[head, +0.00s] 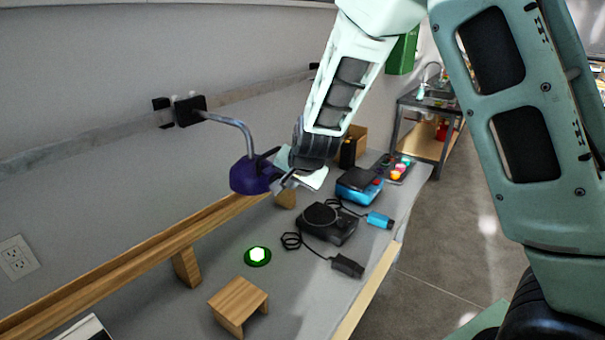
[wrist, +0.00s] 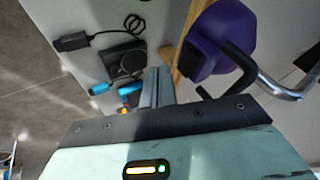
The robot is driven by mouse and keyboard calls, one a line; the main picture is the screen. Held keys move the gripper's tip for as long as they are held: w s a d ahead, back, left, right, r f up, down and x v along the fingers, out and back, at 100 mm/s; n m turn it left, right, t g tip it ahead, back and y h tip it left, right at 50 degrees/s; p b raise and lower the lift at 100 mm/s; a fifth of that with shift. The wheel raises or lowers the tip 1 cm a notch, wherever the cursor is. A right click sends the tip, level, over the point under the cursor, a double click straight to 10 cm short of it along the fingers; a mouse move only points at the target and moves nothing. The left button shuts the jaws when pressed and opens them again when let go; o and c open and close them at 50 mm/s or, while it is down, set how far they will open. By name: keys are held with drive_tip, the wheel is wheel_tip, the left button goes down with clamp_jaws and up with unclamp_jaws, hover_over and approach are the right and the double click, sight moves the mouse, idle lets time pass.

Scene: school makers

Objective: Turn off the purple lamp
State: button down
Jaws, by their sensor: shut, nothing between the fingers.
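The purple lamp (head: 248,178) hangs on a curved metal arm from a black wall mount (head: 190,110). Its lit side is not visible, so I cannot tell whether it is on. My gripper (head: 284,182) is right beside the lamp head, on its right in the head view. It is shut and empty. In the wrist view the lamp (wrist: 222,38) is at the upper right, with a dark curved bar in front of it. The gripper fingers (wrist: 160,85) are left of the lamp there. I cannot tell whether they touch it.
A green disc with a bright white centre (head: 258,257) lies on the grey table. A small wooden stand (head: 238,303), a black device (head: 328,222) with a cable, and a blue device (head: 359,186) also stand there. A wooden rail (head: 130,262) runs along the wall side.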

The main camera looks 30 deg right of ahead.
drive_tip(key=a+p+v, duration=0.1)
drive_tip(key=p+v, duration=0.2)
drive_tip(key=v, duration=0.7)
drive_tip(key=shift+s+a, duration=0.1)
drive_tip(key=shift+a, duration=0.05)
idle(0.3)
drive_tip(key=s+a+f+n+g+y+b, duration=0.35)
drive_tip(key=s+a+f+n+b, duration=0.4)
drive_tip(key=s+a, duration=0.5)
drive_tip(key=s+f+n+g+h+b, duration=0.1)
drive_tip(key=s+f+n+g+b, duration=0.1)
drive_tip(key=s+n, duration=0.3)
drive_tip(key=s+d+f+n+g+h+b, duration=0.1)
drive_tip(key=s+n, duration=0.4)
drive_tip(key=s, duration=0.7)
wheel_tip(320, 180, down, 2)
drive_tip(key=shift+s+d+f+g+b, duration=0.15)
drive_tip(key=shift+s+d+g+b, duration=0.25)
drive_tip(key=shift+b, duration=0.7)
drive_tip(key=shift+a+h, duration=0.1)
drive_tip(key=shift+h, duration=0.15)
